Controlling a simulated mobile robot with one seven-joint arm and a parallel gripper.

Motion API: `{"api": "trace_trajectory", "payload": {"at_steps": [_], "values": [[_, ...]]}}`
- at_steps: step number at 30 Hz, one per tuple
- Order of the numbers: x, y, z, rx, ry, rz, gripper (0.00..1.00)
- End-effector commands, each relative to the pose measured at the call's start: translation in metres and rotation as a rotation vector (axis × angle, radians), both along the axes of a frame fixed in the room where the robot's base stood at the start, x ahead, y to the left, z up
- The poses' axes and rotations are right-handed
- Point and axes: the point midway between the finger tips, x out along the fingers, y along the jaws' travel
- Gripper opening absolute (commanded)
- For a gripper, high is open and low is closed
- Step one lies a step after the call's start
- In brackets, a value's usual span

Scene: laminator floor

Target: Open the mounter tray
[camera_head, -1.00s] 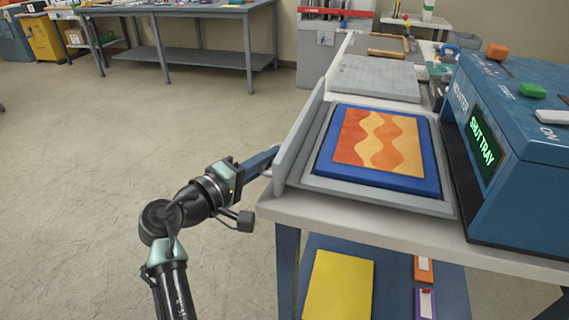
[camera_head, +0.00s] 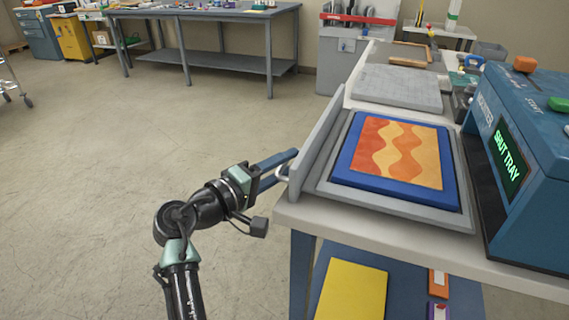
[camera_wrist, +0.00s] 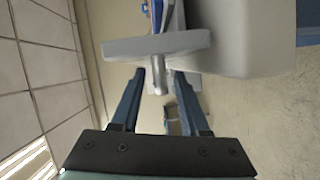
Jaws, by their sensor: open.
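The mounter (camera_head: 540,150) is a blue machine at the right, with a green screen reading SHUT TRAY. Its grey tray (camera_head: 455,200) is slid out to the left over the white table, with an upright front panel (camera_head: 318,140). A blue board (camera_head: 345,165) with an orange and yellow wavy sheet (camera_head: 400,150) lies in it. A small grey handle (camera_head: 283,173) sticks out from the panel. My gripper (camera_head: 292,156) is at the panel's outer side. In the wrist view the fingers of my gripper (camera_wrist: 159,74) are apart, with the handle (camera_wrist: 157,82) between them.
The white table (camera_head: 300,216) has a lower shelf with a yellow sheet (camera_head: 352,290). A grey slab (camera_head: 400,88) lies behind the tray. Orange and green buttons (camera_head: 558,104) sit on the mounter's top. The floor left of the table is clear; a grey workbench (camera_head: 220,60) stands behind.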

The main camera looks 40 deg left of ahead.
Motion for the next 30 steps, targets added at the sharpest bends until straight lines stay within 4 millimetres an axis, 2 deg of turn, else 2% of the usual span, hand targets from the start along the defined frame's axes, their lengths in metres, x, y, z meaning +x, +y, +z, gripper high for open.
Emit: {"api": "trace_trajectory", "payload": {"at_steps": [5,12,18,23,30], "values": [[-0.029,0.005,0.003,0.001,0.001,0.006,0.45],[-0.083,0.012,0.008,0.000,0.002,0.007,0.45],[-0.113,0.015,0.010,-0.001,0.000,0.004,0.45],[-0.123,0.016,0.011,0.000,0.001,0.002,0.45],[-0.124,0.016,0.010,0.000,0.001,0.001,0.45]]}}
